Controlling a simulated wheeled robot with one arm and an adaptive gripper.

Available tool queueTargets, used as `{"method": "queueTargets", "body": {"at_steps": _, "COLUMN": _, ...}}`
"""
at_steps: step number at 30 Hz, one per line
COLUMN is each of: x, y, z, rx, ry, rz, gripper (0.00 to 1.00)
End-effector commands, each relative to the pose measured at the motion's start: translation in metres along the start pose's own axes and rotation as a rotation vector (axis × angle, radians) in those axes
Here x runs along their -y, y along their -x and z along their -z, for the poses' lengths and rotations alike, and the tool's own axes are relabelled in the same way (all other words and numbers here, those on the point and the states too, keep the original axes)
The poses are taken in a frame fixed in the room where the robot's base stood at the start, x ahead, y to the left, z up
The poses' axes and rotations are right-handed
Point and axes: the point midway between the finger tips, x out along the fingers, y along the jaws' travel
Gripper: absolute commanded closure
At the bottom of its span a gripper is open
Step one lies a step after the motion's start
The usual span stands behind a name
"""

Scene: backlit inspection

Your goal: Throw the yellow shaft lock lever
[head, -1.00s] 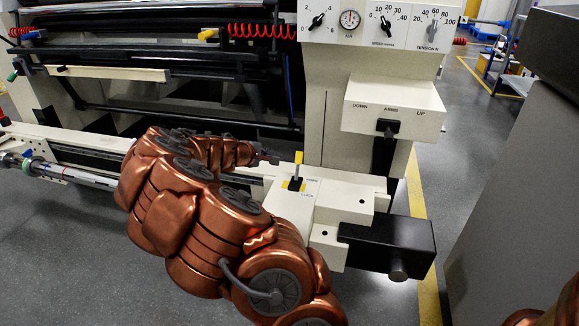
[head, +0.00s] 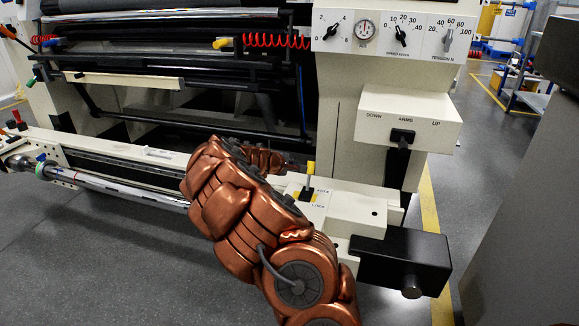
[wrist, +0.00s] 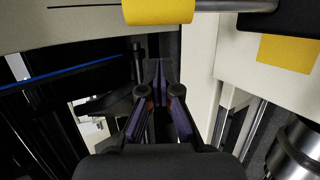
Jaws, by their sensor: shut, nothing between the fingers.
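The shaft lock lever stands up from a black slot on the cream end block, with a yellow grip (head: 311,167) on a metal rod. Printed marks, one reading LOCK, lie beside its yellow-and-black base. In the wrist view, the yellow grip (wrist: 158,11) crosses the top edge, its rod running right towards the black base and a yellow patch. My gripper (wrist: 159,72) is shut and empty, its fingertips just short of the grip in that picture; I see no contact. In the head view my copper arm hides the gripper, left of the lever.
A cream ARMS control box (head: 408,122) with a black switch overhangs right behind the lever. A black block (head: 402,262) juts out at the front right. A metal shaft (head: 120,188) runs along the left. Grey floor is open at the front left.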

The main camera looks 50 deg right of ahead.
Motion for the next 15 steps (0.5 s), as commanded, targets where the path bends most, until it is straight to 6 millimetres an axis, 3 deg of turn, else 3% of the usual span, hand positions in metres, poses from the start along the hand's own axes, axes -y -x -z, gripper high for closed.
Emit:
{"method": "queueTargets", "body": {"at_steps": 2, "x": 0.000, "y": -0.006, "z": 0.000, "rx": -0.001, "ry": -0.002, "rz": -0.001, "gripper": 1.00}}
{"method": "queueTargets", "body": {"at_steps": 15, "x": 0.000, "y": 0.005, "z": -0.028, "rx": 0.001, "ry": -0.002, "rz": -0.002, "gripper": 1.00}}
